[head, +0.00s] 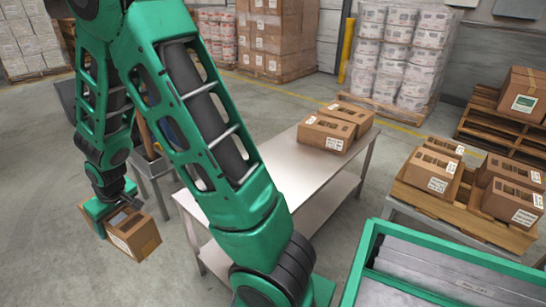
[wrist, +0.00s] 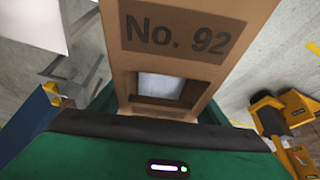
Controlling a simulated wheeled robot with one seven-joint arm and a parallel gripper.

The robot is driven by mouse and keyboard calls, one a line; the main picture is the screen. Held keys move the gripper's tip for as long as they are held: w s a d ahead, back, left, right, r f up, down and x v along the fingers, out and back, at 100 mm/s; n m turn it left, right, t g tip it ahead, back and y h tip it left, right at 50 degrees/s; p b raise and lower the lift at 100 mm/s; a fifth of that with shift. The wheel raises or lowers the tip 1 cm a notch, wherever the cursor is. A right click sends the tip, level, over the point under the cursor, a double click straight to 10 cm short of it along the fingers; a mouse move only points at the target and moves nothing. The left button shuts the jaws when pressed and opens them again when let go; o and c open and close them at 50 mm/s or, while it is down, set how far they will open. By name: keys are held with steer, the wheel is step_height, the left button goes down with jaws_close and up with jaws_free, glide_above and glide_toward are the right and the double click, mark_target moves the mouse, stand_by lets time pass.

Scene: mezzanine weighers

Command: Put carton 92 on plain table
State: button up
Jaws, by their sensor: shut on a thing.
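Carton 92 (head: 138,236) is a brown cardboard box held at the lower left of the head view, above the floor. In the wrist view its face (wrist: 185,35) reads "No. 92", above a cut-out opening. My gripper (head: 118,212) is shut on carton 92, which hangs apart from any table. A bare-topped metal table (head: 290,190) with a lower shelf stands mid-view, right of my gripper and partly behind my arm. It looks like the plain table. Two cartons (head: 328,133) sit side by side at its far end; its near part is clear.
Another, darker table (head: 150,165) stands behind my arm at left. Cartons on a pallet (head: 425,200) stand at right, near a green-rimmed container (head: 365,250). Wrapped stacks (head: 400,50) and a yellow post (head: 346,50) are at the back. A yellow pallet jack (wrist: 295,108) shows in the wrist view.

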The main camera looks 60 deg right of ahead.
steer(key=s+d, duration=0.5)
steer(key=d, duration=0.8)
steer(key=s+d+f+m+h, duration=0.1)
steer(key=s+d+f+m, duration=0.15)
steer(key=s+d, duration=1.9)
steer(key=shift+w+a+f, duration=0.4)
steer(key=shift+w+f, duration=1.3)
steer(key=shift+w, duration=0.2)
steer(key=shift+w+a+f, duration=0.35)
steer(key=shift+w+f, duration=1.3)
steer(key=shift+w, duration=0.3)
steer(key=shift+w+a+f, duration=0.4)
steer(key=shift+w+f, duration=1.3)
steer(key=shift+w, duration=0.2)
steer(key=o, duration=1.8)
steer(key=shift+f, duration=0.1)
steer(key=shift+o, duration=0.2)
